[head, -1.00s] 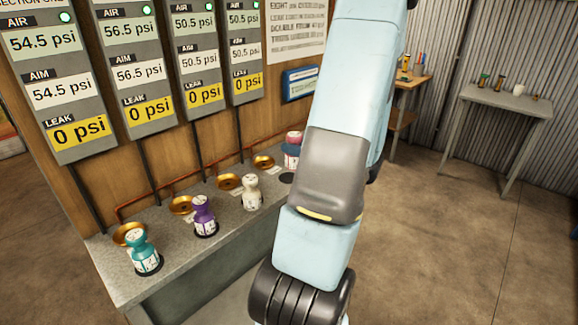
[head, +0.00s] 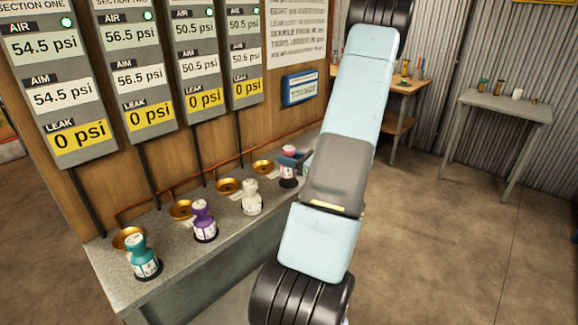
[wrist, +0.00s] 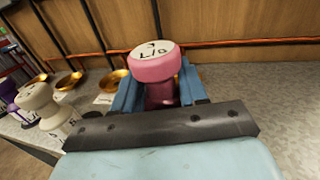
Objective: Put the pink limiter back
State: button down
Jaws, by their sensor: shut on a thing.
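The pink limiter (head: 289,152) stands upright at the far end of the row on the bench, its base at the spot where a dark disc showed. I cannot tell if it is fully seated. In the wrist view its pink cap (wrist: 155,63), with dark lettering, sits above my gripper (wrist: 160,92). The blue fingers are shut on the darker pink neck below the cap, one on each side. In the head view my gripper (head: 294,159) is partly visible around it. The limiter's lower part is hidden in the wrist view.
White (head: 251,197), purple (head: 204,220) and teal (head: 144,256) limiters stand in line on the grey bench (head: 180,280). Brass dishes (head: 228,186) sit behind them by a red pipe (head: 200,178). Gauge panels (head: 123,60) hang on the wooden wall. The bench right of the pink limiter is clear.

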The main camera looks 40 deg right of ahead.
jog(key=shift+f, duration=1.5)
jog(key=c, duration=0.6)
grip_release()
